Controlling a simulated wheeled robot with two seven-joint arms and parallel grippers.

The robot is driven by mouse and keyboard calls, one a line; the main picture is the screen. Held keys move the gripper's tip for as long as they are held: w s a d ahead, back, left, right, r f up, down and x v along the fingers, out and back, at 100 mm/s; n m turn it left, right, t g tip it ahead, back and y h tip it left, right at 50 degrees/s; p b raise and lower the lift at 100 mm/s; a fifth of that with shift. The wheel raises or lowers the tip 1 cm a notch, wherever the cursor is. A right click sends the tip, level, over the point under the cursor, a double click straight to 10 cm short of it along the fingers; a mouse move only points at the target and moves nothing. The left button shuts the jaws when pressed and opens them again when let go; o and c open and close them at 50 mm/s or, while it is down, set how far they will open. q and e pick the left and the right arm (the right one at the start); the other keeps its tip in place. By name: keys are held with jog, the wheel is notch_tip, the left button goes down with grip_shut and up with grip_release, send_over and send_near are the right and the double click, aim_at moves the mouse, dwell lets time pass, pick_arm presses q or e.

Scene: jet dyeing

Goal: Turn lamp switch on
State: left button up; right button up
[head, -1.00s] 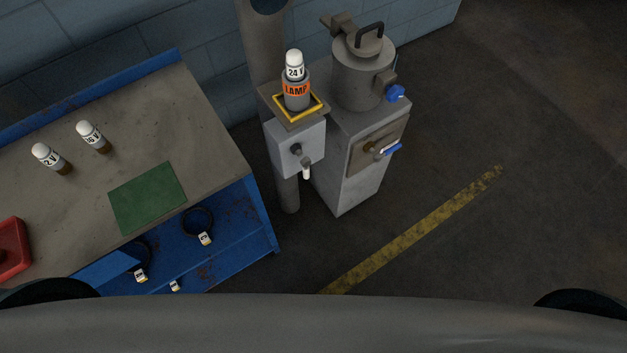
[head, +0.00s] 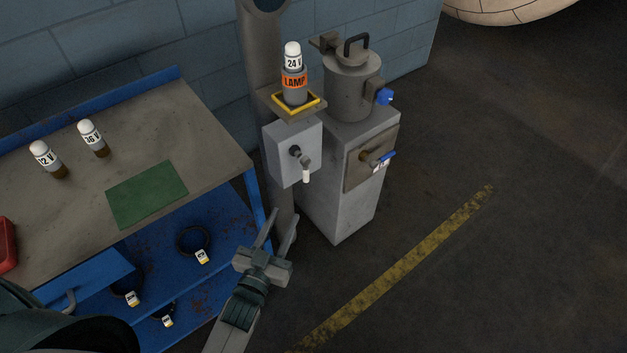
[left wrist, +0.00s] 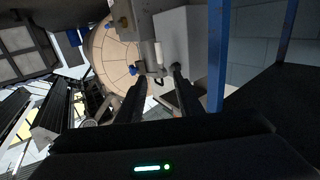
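The lamp switch is a grey box (head: 293,152) on the post, with a dark pivot and a lever with a white tip (head: 306,174) hanging down. A white 24 V lamp (head: 293,56) in a holder labelled LAMP (head: 294,82) stands above it, looking unlit. My left gripper (head: 282,213) is below the box, fingers apart and empty, pointing up towards it. The left wrist view shows the two dark fingers (left wrist: 158,76) spread, with the grey box (left wrist: 178,42) and white lever tip (left wrist: 158,52) beyond them. My right gripper is not in view.
A grey cabinet (head: 345,185) with a lidded pot (head: 351,88) and blue-handled valves stands right of the post. A workbench (head: 215,145) on the left holds two lamps (head: 92,138) and a green mat (head: 147,194). The floor at right is open.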

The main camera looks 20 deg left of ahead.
aim_at(305, 174)
pick_arm(q)
jog(key=shift+w, duration=0.1)
jog(key=w, duration=0.5)
jog(key=w+p, duration=0.1)
jog(key=w, duration=0.5)
jog(key=w+d+p, duration=0.1)
jog(key=w, duration=0.5)
jog(key=shift+w+d, duration=0.1)
jog(key=shift+w, duration=0.05)
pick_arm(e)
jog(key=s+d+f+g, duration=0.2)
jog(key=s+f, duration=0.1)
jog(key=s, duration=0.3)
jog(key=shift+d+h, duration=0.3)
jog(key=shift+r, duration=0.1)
pick_arm(q)
grip_shut()
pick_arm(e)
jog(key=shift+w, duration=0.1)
